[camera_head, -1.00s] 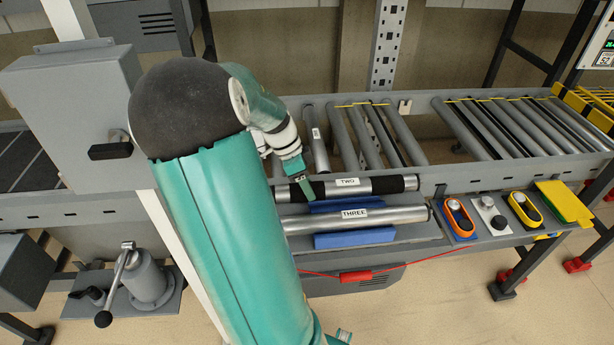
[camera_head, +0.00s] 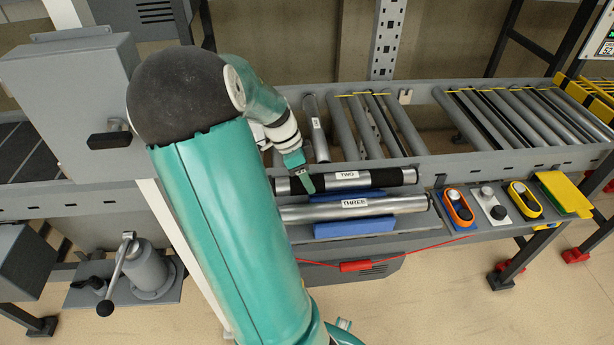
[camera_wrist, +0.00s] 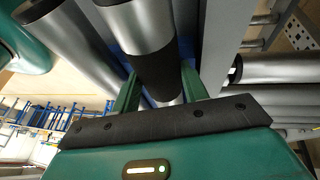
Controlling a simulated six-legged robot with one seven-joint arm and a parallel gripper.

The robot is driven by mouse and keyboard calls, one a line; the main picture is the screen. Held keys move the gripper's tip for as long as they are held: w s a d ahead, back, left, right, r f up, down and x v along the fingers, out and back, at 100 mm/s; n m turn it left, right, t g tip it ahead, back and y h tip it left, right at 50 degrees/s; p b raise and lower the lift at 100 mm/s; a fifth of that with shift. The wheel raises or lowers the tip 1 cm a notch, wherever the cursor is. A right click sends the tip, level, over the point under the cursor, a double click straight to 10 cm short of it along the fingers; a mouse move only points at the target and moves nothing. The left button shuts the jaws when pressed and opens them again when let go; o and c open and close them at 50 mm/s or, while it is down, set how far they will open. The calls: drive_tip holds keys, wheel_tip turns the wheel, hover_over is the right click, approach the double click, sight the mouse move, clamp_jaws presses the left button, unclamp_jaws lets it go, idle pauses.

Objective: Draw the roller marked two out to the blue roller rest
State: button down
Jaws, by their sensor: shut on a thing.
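The roller marked TWO (camera_head: 378,179), silver with black bands, lies level along the front of the conveyor. My gripper (camera_head: 303,181) is shut across its left black band. In the wrist view the two green fingers (camera_wrist: 160,92) stand on either side of the roller's black band (camera_wrist: 158,72). The blue roller rest (camera_head: 355,229) shows below and between the rollers. The roller marked THREE (camera_head: 390,205) lies on the rest in front of TWO, parallel to it. Whether TWO touches the rest is hidden.
The conveyor bed with its slanted rollers (camera_head: 370,128) is just behind. Orange and yellow devices (camera_head: 458,207) stand on the right ledge. A red handle on a cord (camera_head: 355,266) hangs in front. A lever post (camera_head: 145,270) stands at lower left.

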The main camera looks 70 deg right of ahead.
drive_tip(key=shift+f, duration=0.1)
drive_tip(key=c, duration=0.7)
unclamp_jaws()
drive_tip(key=shift+w+d+r, duration=0.1)
drive_tip(key=shift+w+r, duration=0.1)
drive_tip(key=shift+r, duration=0.1)
drive_tip(key=v, duration=1.3)
drive_tip(key=shift+s+r, duration=0.1)
drive_tip(key=shift+r, duration=0.05)
